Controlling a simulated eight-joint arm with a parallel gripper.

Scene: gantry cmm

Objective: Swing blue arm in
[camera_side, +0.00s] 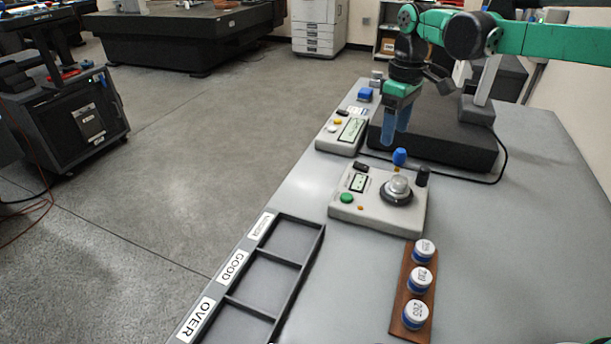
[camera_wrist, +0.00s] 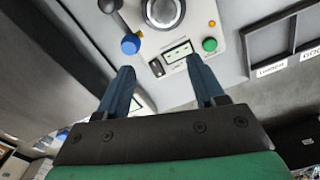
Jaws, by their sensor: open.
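A beige gauge unit (camera_side: 350,213) stands on the grey bench, with a green button (camera_side: 347,198), a small display and a round silver stage (camera_side: 398,185) on a dark ring. The blue arm's blue knob (camera_side: 399,156) sits at the unit's far edge. In the wrist view the blue knob (camera_wrist: 131,45) is at the end of a black lever (camera_wrist: 116,18), to the left of the round stage (camera_wrist: 162,10). My gripper (camera_side: 394,138), with blue fingers, is above and just beyond the knob. In the wrist view my gripper (camera_wrist: 160,66) is open and empty, apart from the knob.
A second control box (camera_side: 340,134) and a dark block (camera_side: 440,142) with a cable stand behind the unit. A wooden rack (camera_side: 411,290) holds three white-lidded pieces. A sorting tray (camera_side: 268,280) with labelled compartments lies at the front left. The bench at right is clear.

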